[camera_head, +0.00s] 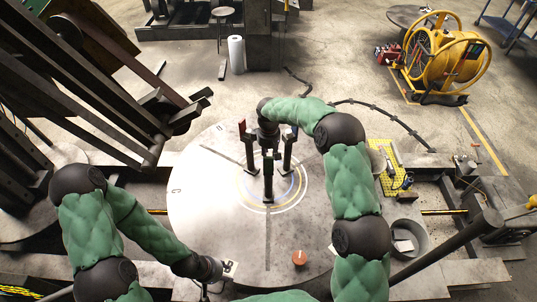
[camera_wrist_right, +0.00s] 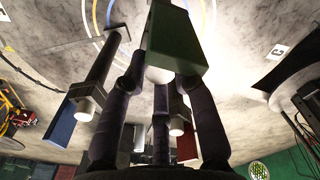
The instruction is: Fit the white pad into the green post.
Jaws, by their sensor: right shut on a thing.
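The green post (camera_wrist_right: 177,38) shows its green block close up at the top middle of the right wrist view. In the head view, the front post (camera_head: 268,180) of three stands at the middle of the round table. The white pad (camera_wrist_right: 159,75) is a small pale piece directly beneath the green block, between my right gripper's fingers. My right gripper (camera_wrist_right: 160,82) is shut on it; whether the pad is seated in the post I cannot tell. In the head view this gripper (camera_head: 268,140) is above the posts. My left gripper (camera_head: 212,275) is low at the table's front edge, its fingers unclear.
A blue-marked post (camera_wrist_right: 88,106) and a red-marked post (camera_wrist_right: 185,145), each with a white tip, stand close by. An orange disc (camera_head: 299,258) lies on the front of the round table (camera_head: 200,200). A grey bin (camera_head: 410,240) and yellow board (camera_head: 387,180) are at right. The table's left side is clear.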

